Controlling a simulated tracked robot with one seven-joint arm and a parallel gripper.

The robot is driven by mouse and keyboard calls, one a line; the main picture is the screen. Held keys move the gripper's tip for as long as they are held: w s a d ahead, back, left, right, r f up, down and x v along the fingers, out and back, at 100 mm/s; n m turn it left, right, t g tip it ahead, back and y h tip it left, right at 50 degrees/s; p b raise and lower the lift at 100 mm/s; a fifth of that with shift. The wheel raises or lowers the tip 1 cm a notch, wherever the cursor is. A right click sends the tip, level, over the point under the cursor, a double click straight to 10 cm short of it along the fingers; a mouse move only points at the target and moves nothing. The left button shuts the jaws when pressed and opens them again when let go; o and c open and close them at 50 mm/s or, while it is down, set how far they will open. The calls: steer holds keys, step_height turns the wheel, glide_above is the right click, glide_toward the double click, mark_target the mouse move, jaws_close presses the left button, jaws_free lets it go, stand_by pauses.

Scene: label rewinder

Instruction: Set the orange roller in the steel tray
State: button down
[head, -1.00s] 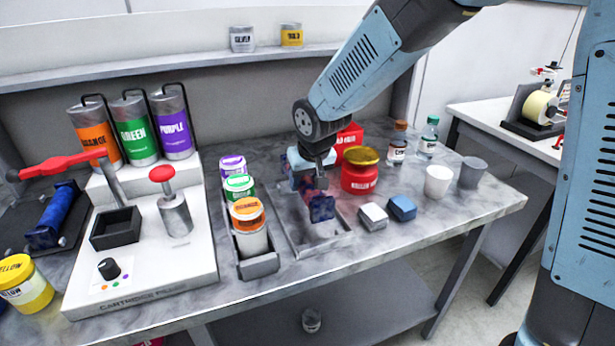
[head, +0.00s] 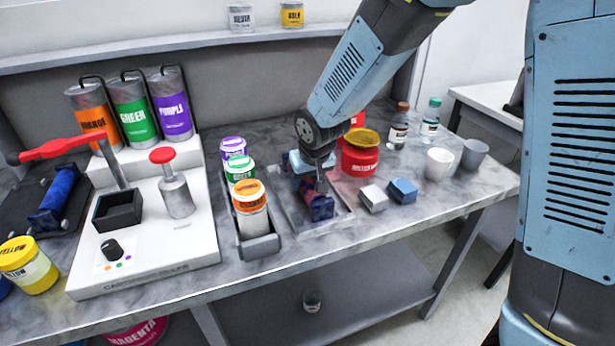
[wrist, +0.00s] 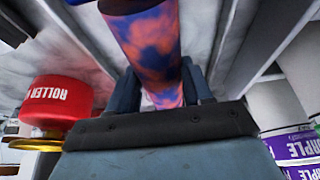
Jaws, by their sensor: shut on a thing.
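The roller (head: 318,208) is mottled orange and dark blue. My gripper (head: 317,184) is shut on it and holds it within the outline of the steel tray (head: 346,214). I cannot tell whether the roller touches the tray floor. The shallow tray stands on the marbled bench, partly hidden by my gripper and the roller.
A rack with purple, green and orange-lidded jars (head: 250,210) stands close left of the tray. A red jar with a gold lid (head: 360,158), a white block (head: 373,197) and a blue block (head: 403,190) are to the right. A cartridge filler (head: 150,250) fills the left.

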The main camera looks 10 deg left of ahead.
steer(key=shift+f, duration=0.25)
stand_by(0.6)
steer(key=shift+c, duration=1.9)
jaws_free()
steer(key=v, duration=1.3)
steer(key=s+d+r+m, duration=0.1)
steer(key=d+r, duration=0.2)
steer(key=d, duration=0.4)
steer(key=s+d+r+m+t+h, duration=0.1)
steer(key=d+r, duration=0.2)
steer(key=d, duration=0.4)
steer(key=s+d+r+m, duration=0.1)
steer(key=d+r+m, duration=0.1)
steer(key=d, duration=0.5)
steer(key=s+d+r+m+h, duration=0.1)
steer(key=s+d+r+m, duration=0.1)
steer(key=s+d, duration=0.8)
steer(key=shift+s+d+t, duration=0.25)
steer(key=shift+d+t, duration=0.15)
steer(key=shift+d, duration=0.25)
